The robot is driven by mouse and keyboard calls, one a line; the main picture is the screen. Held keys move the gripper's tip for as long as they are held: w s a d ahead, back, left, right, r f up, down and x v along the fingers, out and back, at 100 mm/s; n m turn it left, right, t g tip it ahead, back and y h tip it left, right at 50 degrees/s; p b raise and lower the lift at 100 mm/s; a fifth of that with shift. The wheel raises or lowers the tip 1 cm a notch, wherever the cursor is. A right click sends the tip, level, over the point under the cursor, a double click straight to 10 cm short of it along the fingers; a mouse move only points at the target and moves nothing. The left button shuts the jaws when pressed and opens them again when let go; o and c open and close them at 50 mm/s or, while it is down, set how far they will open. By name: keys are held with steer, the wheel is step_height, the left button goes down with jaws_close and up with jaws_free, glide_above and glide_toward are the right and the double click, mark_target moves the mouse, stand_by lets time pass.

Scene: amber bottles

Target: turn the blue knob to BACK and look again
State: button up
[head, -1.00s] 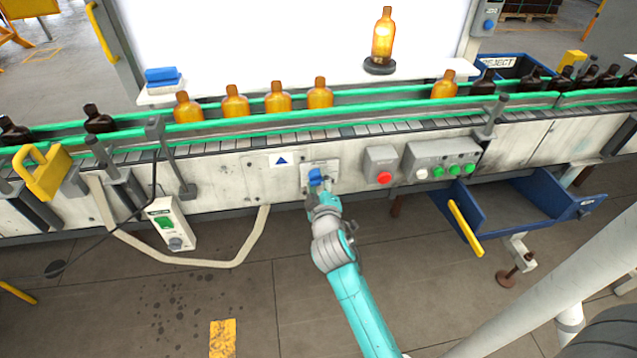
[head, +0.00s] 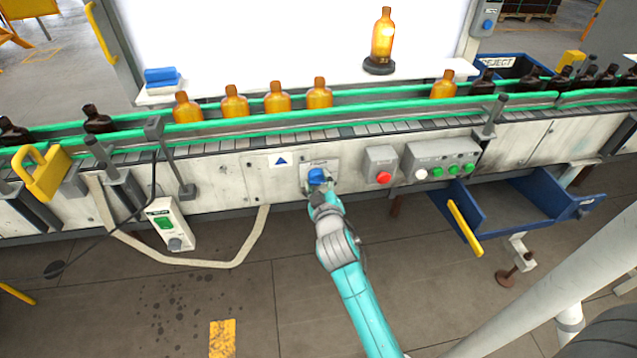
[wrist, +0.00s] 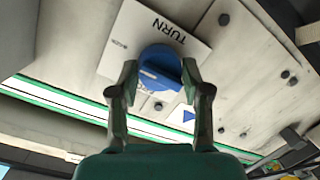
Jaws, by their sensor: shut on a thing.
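The blue knob (head: 316,176) sits on a pale plate on the front of the conveyor. In the wrist view the knob (wrist: 160,68) is round with a raised grip bar, and its plate (wrist: 125,45) reads "TURN" with smaller lettering that I cannot read for sure. My gripper (head: 322,190) is at the knob from the front. In the wrist view my gripper (wrist: 160,80) has one finger on each side of the knob and is shut on it. The fingertips cover parts of the knob's sides.
A red button (head: 383,178) is just right of the knob, then a panel (head: 440,158) with white and green buttons. Amber bottles (head: 277,98) stand on the belt above. One bottle (head: 382,38) stands on a dark round stand. A blue drawer (head: 520,208) juts out at right.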

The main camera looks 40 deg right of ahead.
steer(key=o, duration=1.2)
steer(key=shift+c, duration=0.2)
steer(key=shift+s, duration=0.1)
steer(key=v, duration=1.1)
steer(key=shift+s+a, duration=0.2)
steer(key=shift+s, duration=0.15)
steer(key=s+a+f+n+t+y, duration=0.1)
steer(key=s+a+f+y, duration=0.25)
steer(key=s+a, duration=0.5)
steer(key=s+a+f+n+y, duration=0.1)
steer(key=s+a+f+y, duration=0.4)
steer(key=s, duration=0.6)
steer(key=s+a+r+m, duration=0.1)
steer(key=s+a+r, duration=0.2)
steer(key=s, duration=0.7)
step_height(320, 180, up, 2)
steer(key=shift+a+m, duration=0.15)
steer(key=shift+m, duration=0.25)
